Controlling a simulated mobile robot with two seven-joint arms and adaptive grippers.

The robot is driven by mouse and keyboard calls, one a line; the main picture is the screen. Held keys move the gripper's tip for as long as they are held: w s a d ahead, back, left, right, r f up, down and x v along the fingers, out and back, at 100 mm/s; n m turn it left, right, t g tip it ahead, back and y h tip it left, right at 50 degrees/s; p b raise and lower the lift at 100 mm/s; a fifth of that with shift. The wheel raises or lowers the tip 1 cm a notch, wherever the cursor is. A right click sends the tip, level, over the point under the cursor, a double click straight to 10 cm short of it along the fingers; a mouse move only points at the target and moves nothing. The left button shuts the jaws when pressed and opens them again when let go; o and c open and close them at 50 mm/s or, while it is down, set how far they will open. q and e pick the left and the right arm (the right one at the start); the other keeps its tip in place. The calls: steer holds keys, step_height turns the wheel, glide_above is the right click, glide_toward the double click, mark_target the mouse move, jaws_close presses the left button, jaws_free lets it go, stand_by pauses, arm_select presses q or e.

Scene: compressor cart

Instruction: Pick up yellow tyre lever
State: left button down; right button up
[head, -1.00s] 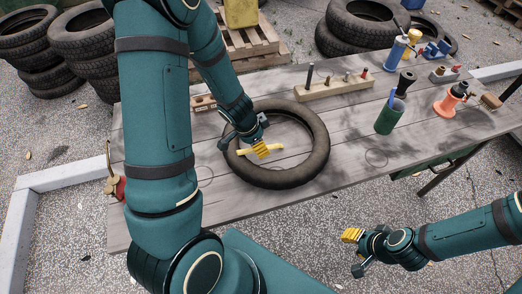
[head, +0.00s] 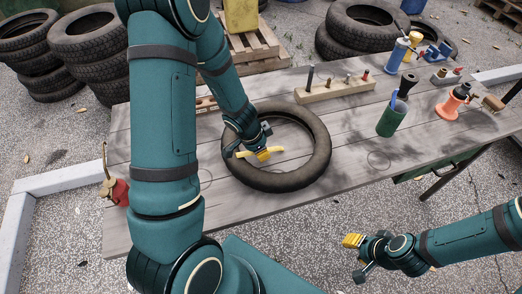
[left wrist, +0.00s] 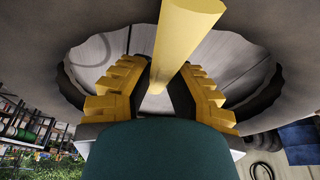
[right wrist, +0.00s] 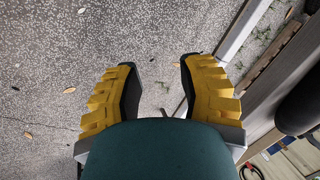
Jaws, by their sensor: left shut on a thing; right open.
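The yellow tyre lever (head: 243,154) is held at the tyre's opening on the table. My left gripper (head: 263,154) is shut on it, with part of the lever sticking out to either side. In the left wrist view the lever (left wrist: 181,38) runs between the yellow fingers toward the camera. The black tyre (head: 318,165) lies flat on the table around and below the gripper; whether the lever touches it I cannot tell. My right gripper (head: 352,240) is open and empty, off the table's front edge; its parted fingers show in the right wrist view (right wrist: 155,95).
The grey plank table (head: 230,215) carries a wooden block with pegs (head: 335,90), a green cup (head: 391,120), an orange bottle (head: 448,106) and a blue bottle (head: 396,52). A red-handled tool (head: 118,190) is at the left edge. The table front is clear.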

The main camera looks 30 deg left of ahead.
arm_select(q)
step_height(320, 180, up, 9)
steer(key=p, duration=0.5)
steer(key=shift+f+p, duration=0.2)
steer(key=shift+p, duration=0.2)
steer(key=shift+r+p, duration=0.35)
steer(key=shift+r, duration=0.35)
steer(key=shift+d, duration=0.1)
